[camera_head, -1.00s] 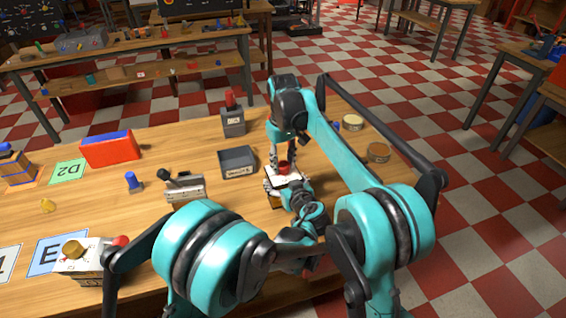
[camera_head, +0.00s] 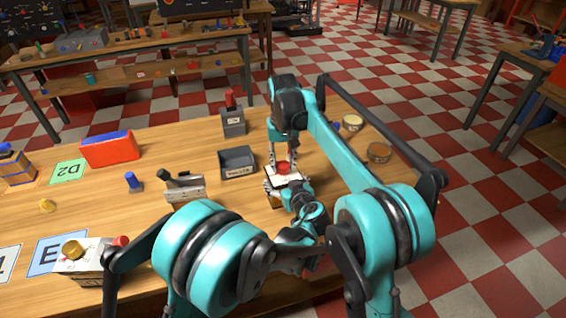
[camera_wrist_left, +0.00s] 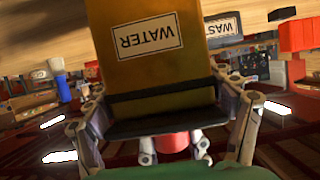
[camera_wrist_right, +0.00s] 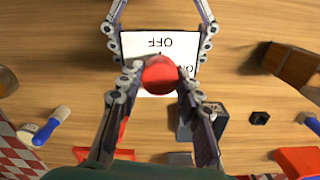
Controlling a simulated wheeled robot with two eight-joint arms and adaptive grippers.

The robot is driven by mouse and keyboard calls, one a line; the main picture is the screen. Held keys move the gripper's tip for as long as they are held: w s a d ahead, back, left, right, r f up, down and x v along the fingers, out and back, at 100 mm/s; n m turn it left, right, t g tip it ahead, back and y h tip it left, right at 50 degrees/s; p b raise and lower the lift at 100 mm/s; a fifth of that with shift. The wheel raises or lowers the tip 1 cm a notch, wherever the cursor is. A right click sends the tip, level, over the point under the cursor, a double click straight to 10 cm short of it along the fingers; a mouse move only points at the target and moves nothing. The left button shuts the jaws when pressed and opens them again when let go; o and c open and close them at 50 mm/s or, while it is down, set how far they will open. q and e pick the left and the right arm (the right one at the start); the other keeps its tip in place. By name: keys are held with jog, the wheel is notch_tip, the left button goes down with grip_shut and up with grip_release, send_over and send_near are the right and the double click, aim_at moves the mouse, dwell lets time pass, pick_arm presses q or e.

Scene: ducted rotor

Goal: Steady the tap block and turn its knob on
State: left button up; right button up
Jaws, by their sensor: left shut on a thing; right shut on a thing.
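The tap block (camera_head: 291,178) has a white top plate and a red round knob (camera_head: 284,167). In the left wrist view its yellow-brown side (camera_wrist_left: 160,75) carries an upside-down WATER label. My left gripper (camera_wrist_left: 165,108) is shut on the block, with fingers on either side. My right gripper (camera_wrist_right: 160,85) comes from above and is shut on the knob, which also shows in the right wrist view (camera_wrist_right: 160,74). The plate reads OFF above the knob and ON to its right, partly behind a finger. A dark mark sits on the OFF side of the knob.
A grey tray (camera_head: 238,161) and a lever block (camera_head: 184,187) lie left of the tap block. A dark box with a red top (camera_head: 233,118) stands behind. Round tins (camera_head: 378,152) are at the right table edge. Another block with a gold knob (camera_head: 78,258) is at the front left.

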aim_at(283, 164)
jog(key=o, duration=1.2)
jog(key=shift+c, duration=0.2)
notch_tip(283, 164, up, 12)
pick_arm(q)
jog(key=o, duration=1.3)
